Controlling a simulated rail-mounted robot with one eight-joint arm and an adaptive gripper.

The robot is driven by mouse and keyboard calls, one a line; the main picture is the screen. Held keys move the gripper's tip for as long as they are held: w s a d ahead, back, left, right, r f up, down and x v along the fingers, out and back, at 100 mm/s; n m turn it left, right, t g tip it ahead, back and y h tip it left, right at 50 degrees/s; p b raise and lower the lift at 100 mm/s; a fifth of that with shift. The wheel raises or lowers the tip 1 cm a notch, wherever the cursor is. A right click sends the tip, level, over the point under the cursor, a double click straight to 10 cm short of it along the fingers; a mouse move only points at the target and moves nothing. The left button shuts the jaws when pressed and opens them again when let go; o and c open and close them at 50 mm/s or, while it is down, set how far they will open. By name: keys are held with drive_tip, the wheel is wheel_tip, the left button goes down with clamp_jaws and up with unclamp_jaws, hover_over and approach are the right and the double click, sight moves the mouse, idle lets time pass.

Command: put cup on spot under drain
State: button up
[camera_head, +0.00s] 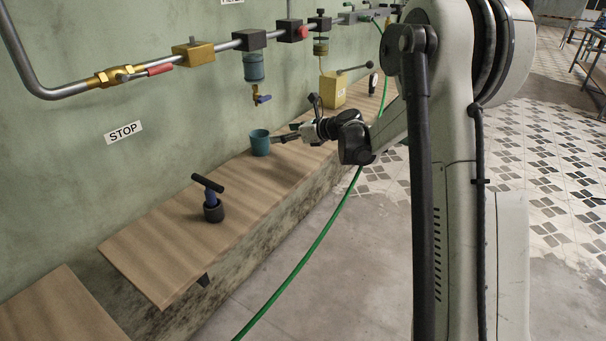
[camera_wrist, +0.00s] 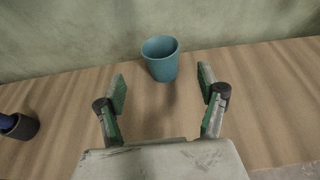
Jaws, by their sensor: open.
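The teal cup (camera_head: 260,143) stands upright on the wooden shelf against the green wall. It also shows in the wrist view (camera_wrist: 161,62), just beyond and between my fingertips. My gripper (camera_wrist: 162,85) is open, its two green-padded fingers spread apart with nothing between them. In the head view my gripper (camera_head: 280,139) reaches in from the right, close to the cup. The drain, a brass tap with a blue handle (camera_head: 260,97), hangs from the pipe above the cup. I cannot make out a marked spot on the shelf; the cup may cover it.
A black T-handle on a blue stem in a dark holder (camera_head: 212,202) stands on the shelf at left. A yellow box (camera_head: 333,90) stands farther along to the right. A green hose (camera_head: 318,243) runs down past the shelf's front edge. The shelf (camera_head: 165,245) is clear nearer left.

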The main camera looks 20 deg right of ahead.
drive_tip(key=s+a+r+n+g+h, duration=0.1)
drive_tip(key=s+a+r+n, duration=0.25)
drive_tip(key=s, duration=0.35)
drive_tip(key=s+a+r+n+g+h, duration=0.1)
drive_tip(key=s+a+r+n, duration=0.1)
drive_tip(key=s+n, duration=0.4)
drive_tip(key=s+a+r+n+g+h, duration=0.1)
drive_tip(key=s+a+r+n, duration=0.25)
drive_tip(key=s, duration=0.45)
drive_tip(key=s+d+f+n+h, duration=0.1)
drive_tip(key=s+f+n+h, duration=0.1)
drive_tip(key=s+n, duration=0.6)
drive_tip(key=s+d+f+n+g+h, duration=0.1)
drive_tip(key=s+f+n+h, duration=0.2)
drive_tip(key=s, duration=1.6)
drive_tip(key=n, duration=0.4)
drive_tip(key=shift+d+f+n, duration=0.2)
drive_tip(key=shift+f+n, duration=0.1)
drive_tip(key=shift+n, duration=0.1)
wheel_tip(320, 180, up, 5)
drive_tip(key=p, duration=0.4)
drive_tip(key=shift+f+p, duration=0.2)
drive_tip(key=shift+p, duration=0.15)
